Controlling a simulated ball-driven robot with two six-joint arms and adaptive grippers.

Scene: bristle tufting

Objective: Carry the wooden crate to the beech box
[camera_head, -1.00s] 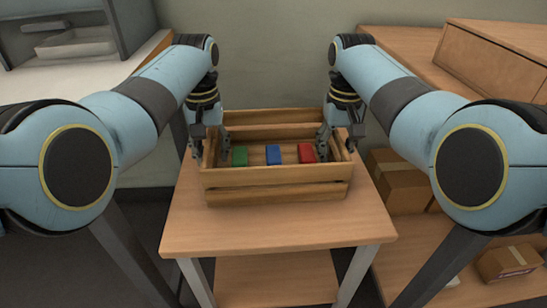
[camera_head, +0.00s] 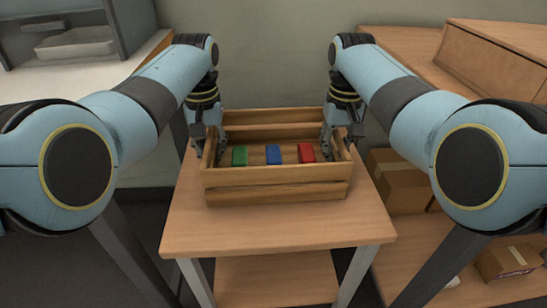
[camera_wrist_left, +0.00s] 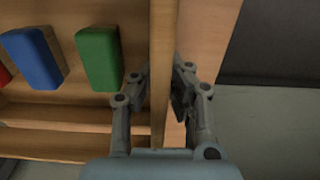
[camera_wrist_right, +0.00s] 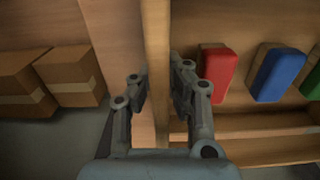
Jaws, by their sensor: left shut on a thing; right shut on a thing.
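The slatted wooden crate (camera_head: 275,176) stands level on a small wooden table, with a green block (camera_head: 240,155), a blue block (camera_head: 274,154) and a red block (camera_head: 306,152) inside. My left gripper (camera_head: 213,146) is shut on the crate's left end wall, one finger inside and one outside; the wall also shows in the left wrist view (camera_wrist_left: 163,50). My right gripper (camera_head: 340,143) is shut on the right end wall, seen in the right wrist view (camera_wrist_right: 157,50). A long, light wooden box (camera_head: 490,62), apparently the beech box, sits on the right bench.
The small table (camera_head: 280,228) has bare top in front of the crate. Cardboard boxes (camera_head: 398,185) sit on the shelf below the right bench (camera_head: 405,50). A white counter (camera_head: 75,85) stands at the left.

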